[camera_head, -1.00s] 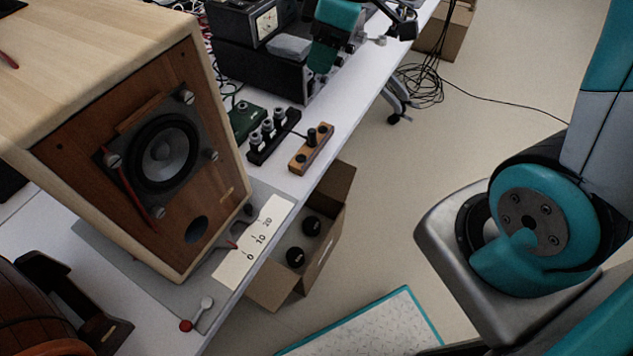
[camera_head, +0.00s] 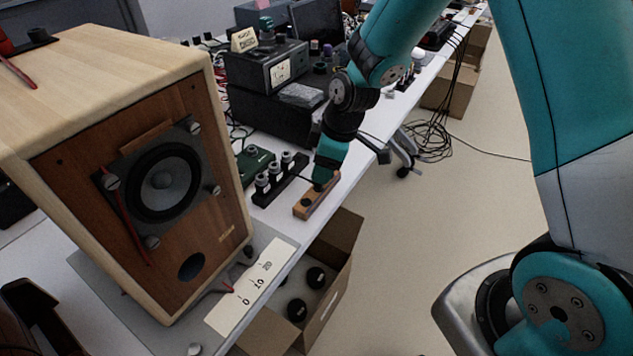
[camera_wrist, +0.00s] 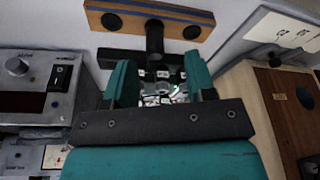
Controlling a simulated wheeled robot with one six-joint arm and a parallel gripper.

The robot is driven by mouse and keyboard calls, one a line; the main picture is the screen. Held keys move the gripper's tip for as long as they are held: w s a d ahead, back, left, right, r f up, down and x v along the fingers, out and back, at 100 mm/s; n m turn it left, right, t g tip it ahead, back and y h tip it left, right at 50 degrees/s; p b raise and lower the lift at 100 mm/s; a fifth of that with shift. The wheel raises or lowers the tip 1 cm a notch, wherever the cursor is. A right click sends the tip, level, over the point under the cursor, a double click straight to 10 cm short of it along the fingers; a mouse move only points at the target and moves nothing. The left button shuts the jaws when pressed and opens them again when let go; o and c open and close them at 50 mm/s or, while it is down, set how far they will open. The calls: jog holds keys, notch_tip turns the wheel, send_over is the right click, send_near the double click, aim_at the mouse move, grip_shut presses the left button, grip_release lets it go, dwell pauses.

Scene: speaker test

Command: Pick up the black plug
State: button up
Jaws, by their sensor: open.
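The wooden block (camera_head: 301,211) lies on the white table, just right of the black rack with silver-topped knobs. The black plug (camera_wrist: 155,38) stands at the middle of this block (camera_wrist: 103,20) in the wrist view, between two dark round spots. In the head view my gripper (camera_head: 324,178) is pointed down at the block and hides most of the plug. In the wrist view my gripper (camera_wrist: 160,82) has its two teal fingers apart. The plug shows just beyond the fingertips, and I cannot tell whether they touch it.
The black rack (camera_head: 272,190) and a green board (camera_head: 255,163) sit close by on the left. A large wooden speaker (camera_head: 226,215) stands nearer. A black meter box (camera_head: 262,72) is behind. An open cardboard box (camera_head: 338,262) stands below the table edge.

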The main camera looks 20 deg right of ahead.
jog(key=x, duration=0.5)
jog(key=shift+w+d, duration=0.15)
jog(key=shift+d, duration=0.05)
grip_shut()
notch_tip(320, 180, up, 20)
jog(key=p, duration=0.1)
dwell(0.4)
notch_tip(320, 180, up, 26)
jog(key=p, duration=2.1)
send_over(318, 188)
jog(key=shift+w+d+f, duration=0.2)
jog(key=shift+w, duration=0.2)
